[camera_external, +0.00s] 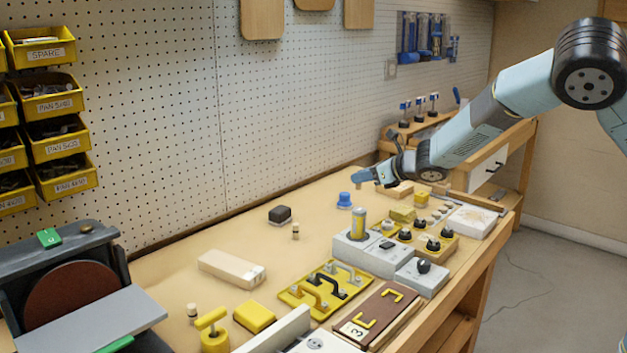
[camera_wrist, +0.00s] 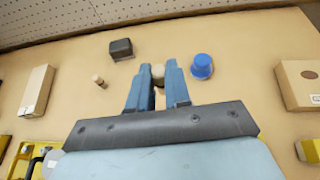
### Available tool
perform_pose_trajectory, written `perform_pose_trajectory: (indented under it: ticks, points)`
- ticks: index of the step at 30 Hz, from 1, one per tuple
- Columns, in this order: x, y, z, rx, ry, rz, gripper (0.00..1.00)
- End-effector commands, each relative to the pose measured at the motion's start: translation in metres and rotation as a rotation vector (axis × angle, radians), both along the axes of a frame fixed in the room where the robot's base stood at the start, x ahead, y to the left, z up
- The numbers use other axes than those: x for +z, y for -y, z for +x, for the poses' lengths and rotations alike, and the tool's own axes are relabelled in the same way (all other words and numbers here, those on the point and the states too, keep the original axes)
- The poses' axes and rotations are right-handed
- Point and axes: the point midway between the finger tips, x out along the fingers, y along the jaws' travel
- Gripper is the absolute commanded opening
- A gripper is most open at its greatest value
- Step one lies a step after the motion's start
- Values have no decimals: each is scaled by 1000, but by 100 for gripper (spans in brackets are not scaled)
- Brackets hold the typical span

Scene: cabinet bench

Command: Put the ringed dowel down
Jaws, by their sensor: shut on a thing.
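My gripper (camera_external: 363,176) is over the far part of the bench, near the blue cap. In the wrist view my gripper (camera_wrist: 158,78) has its two blue fingers closed on a light wooden dowel (camera_wrist: 158,72), whose top end shows between the fingertips. Most of its length is hidden, and I cannot make out a ring on it. Whether its lower end touches the bench cannot be told. Another small dowel (camera_external: 295,231) stands apart on the bench; it also shows left of the fingers in the wrist view (camera_wrist: 98,80).
The blue cap (camera_wrist: 203,66) is just right of the fingers, and a black block (camera_wrist: 121,48) is to their left. A pale wooden block (camera_external: 232,268) lies farther left. Grey and yellow fixtures (camera_external: 371,255) crowd the bench front. Bare bench top (camera_external: 265,247) lies between.

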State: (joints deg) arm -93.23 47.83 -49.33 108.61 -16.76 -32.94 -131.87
Motion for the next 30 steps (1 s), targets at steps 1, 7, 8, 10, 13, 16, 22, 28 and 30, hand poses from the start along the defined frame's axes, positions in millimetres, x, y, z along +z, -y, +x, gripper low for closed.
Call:
perform_pose_trajectory:
  ticks: [1,7,8,10,13,16,22,28,30]
  points:
    - [3,-18,-18,37,-1,4,0]
    - [12,-74,-85,164,1,4,0]
    - [14,-82,-95,184,1,4,0]
    - [18,-99,-120,227,2,6,0]
    - [25,-122,-157,288,4,7,0]
    - [32,-143,-194,350,6,9,0]
    - [44,-173,-257,447,11,12,0]
    - [51,-186,-290,496,14,15,0]
    - [50,-190,-293,503,16,15,0]
